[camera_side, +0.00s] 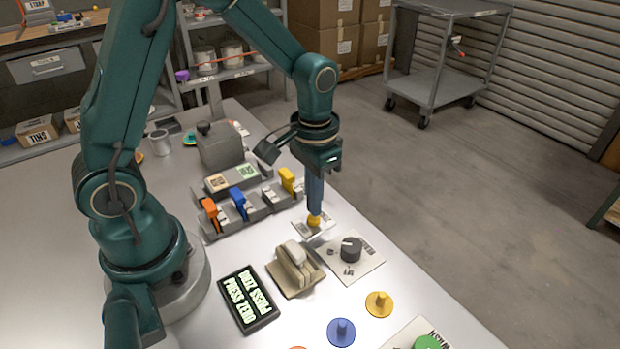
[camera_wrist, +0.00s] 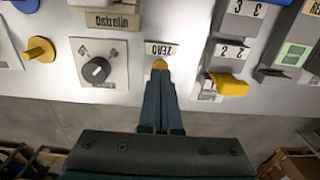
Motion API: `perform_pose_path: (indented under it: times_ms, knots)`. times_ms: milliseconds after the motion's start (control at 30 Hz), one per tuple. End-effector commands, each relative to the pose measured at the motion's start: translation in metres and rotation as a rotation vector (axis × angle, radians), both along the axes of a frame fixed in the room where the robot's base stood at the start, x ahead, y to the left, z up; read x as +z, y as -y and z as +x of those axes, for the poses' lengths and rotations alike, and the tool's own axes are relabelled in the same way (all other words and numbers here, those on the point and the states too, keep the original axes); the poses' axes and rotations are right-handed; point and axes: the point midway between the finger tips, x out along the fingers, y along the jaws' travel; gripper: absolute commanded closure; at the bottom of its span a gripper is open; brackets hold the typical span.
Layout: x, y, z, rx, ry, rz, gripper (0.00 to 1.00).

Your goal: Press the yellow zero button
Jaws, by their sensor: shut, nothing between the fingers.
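The yellow zero button (camera_side: 314,221) sits on a small white plate labelled ZERO on the bench. My gripper (camera_side: 314,211) points straight down with its fingertips at the top of the button, seemingly touching it. In the wrist view the shut fingers (camera_wrist: 160,76) end at the yellow button (camera_wrist: 160,64), and the ZERO label (camera_wrist: 161,48) shows just beyond. The fingers hide part of the button, so I cannot tell how far it is pressed. My gripper is shut and holds nothing.
A black dial (camera_side: 351,249) on a white plate stands close to the button. A row of levers with a yellow handle (camera_side: 287,180) is on its other side. A dark display (camera_side: 248,298) reads PRESS ZERO. Yellow (camera_side: 379,303) and blue (camera_side: 341,332) knobbed discs lie nearer the front.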

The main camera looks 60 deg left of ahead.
Motion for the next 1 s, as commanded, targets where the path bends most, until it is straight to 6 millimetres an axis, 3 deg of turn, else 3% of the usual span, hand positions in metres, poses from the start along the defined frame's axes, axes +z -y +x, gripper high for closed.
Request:
perform_pose_path:
  times_ms: [700, 1000]
  knots:
    - [-0.017, 0.000, 0.000, 0.000, -0.001, 0.000, 1.00]
    - [-0.016, 0.000, 0.000, 0.000, 0.000, 0.000, 1.00]
